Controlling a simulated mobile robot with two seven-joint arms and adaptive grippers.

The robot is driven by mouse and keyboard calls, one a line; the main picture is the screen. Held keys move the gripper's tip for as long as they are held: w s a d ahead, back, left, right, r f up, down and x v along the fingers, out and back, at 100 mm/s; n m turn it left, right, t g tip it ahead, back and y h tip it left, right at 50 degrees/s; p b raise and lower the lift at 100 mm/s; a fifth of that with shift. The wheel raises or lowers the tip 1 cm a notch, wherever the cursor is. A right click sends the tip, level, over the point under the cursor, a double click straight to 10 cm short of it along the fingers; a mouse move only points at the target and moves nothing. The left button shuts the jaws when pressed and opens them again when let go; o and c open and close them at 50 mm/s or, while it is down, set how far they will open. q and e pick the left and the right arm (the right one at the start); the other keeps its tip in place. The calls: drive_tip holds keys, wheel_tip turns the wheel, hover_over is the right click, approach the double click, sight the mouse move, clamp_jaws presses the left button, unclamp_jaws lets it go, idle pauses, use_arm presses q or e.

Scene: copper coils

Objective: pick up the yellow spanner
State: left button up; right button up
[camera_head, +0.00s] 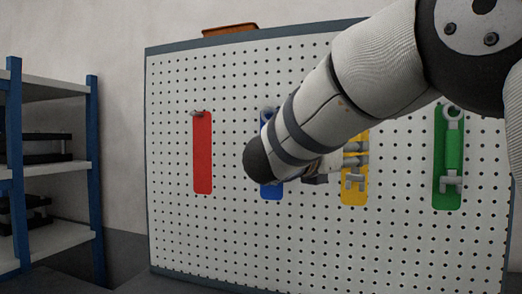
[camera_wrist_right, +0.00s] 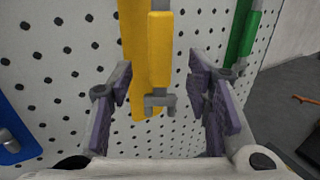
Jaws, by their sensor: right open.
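The yellow spanner (camera_wrist_right: 160,50) hangs upright on a yellow panel (camera_head: 361,196) of the pegboard, its grey open-ended jaw (camera_head: 353,183) at the bottom. In the head view my right forearm and wrist hide much of it. My right gripper (camera_wrist_right: 158,84) is open. In the right wrist view its two purple-grey fingers stand left and right of the spanner's lower part, with a gap on both sides. Whether the fingers are at the spanner's depth is hard to tell. My left gripper is not in view.
A green spanner (camera_head: 451,150) hangs to the right on the pegboard (camera_head: 230,235). A blue panel (camera_head: 270,191) is partly hidden by my wrist. The red panel (camera_head: 202,155) at left shows only a peg. A blue-framed shelf (camera_head: 95,170) stands far left.

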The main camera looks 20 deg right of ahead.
sight(356, 167)
drive_tip(key=x, duration=0.5)
drive_tip(key=shift+r, duration=0.1)
clamp_jaws()
drive_tip(key=shift+r, duration=0.15)
drive_tip(key=v, duration=1.8)
